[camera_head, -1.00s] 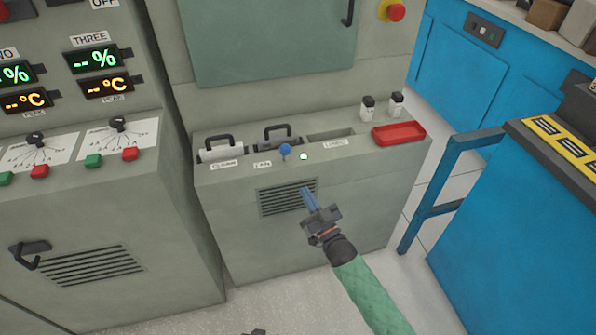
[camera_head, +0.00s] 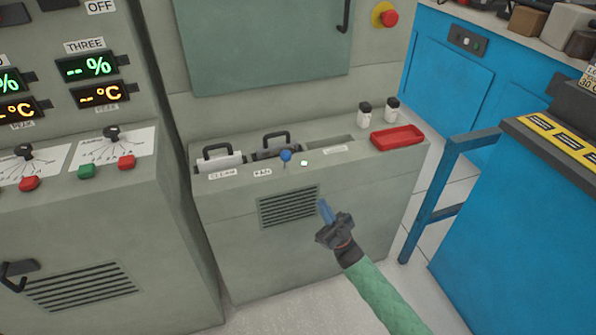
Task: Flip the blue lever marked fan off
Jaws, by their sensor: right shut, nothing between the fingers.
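The blue lever (camera_head: 286,156) is a short stem with a round blue knob on the top front edge of the low grey cabinet (camera_head: 230,240). A label that looks like FAN (camera_head: 262,172) is just left of it. A small pale lit square (camera_head: 304,163) is just right of it. My right gripper (camera_head: 324,208) has blue fingers, which are shut and empty. It is in front of the cabinet, below and to the right of the lever, apart from it. My left gripper is not in view.
Two black-handled inserts (camera_head: 220,160) (camera_head: 277,146) sit in the cabinet top beside an empty slot. A red tray (camera_head: 397,138) and two small white bottles (camera_head: 364,115) stand at its right. A blue rail (camera_head: 436,195) and blue bench (camera_head: 520,230) border the right side.

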